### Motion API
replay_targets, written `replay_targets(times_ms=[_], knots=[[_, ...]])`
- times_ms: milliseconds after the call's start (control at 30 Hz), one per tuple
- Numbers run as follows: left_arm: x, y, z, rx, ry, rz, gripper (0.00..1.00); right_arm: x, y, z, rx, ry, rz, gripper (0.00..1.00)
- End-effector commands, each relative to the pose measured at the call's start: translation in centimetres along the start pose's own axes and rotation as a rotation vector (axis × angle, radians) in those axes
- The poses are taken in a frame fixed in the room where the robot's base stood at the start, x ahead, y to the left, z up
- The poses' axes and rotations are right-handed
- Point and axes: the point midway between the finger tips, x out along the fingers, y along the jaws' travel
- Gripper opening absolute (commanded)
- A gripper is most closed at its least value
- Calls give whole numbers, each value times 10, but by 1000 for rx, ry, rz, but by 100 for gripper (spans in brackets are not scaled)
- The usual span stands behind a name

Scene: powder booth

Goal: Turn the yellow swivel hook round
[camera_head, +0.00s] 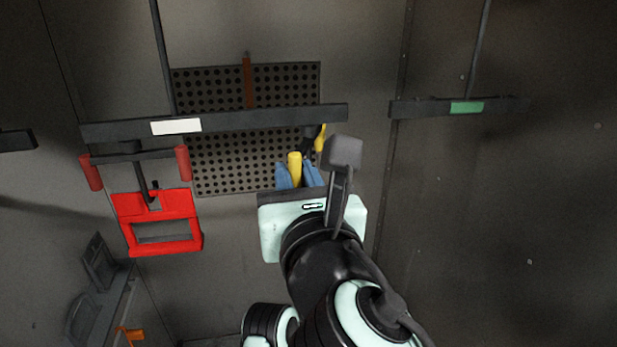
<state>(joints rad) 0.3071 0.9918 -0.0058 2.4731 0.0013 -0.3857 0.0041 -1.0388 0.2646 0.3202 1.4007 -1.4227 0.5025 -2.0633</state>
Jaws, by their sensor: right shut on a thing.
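The yellow swivel hook (295,165) hangs below the dark overhead bar (240,121), near its right end. One yellow part stands between the blue fingers of my right gripper (299,174), which is shut on it. Another yellow piece (321,137) shows just to the right, beside a dark fitting under the bar. I cannot tell how the two yellow parts join, as my gripper and a grey block on my wrist hide some of the hook. My left gripper is not in view.
A red frame (160,205) hangs from the bar's left part, left of my gripper. A perforated panel (225,165) is behind the bar. Another bar with a green label (467,107) hangs at right. A grey stand with an orange part (130,334) is at lower left.

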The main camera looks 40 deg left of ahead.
Motion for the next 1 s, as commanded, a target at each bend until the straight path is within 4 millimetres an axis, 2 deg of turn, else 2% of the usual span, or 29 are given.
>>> replay_targets(times_ms=[700,1000], knots=[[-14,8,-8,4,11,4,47,29,27,1,-2,1,0,14],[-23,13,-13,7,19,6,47,43,30,2,-1,-1,0,14]])
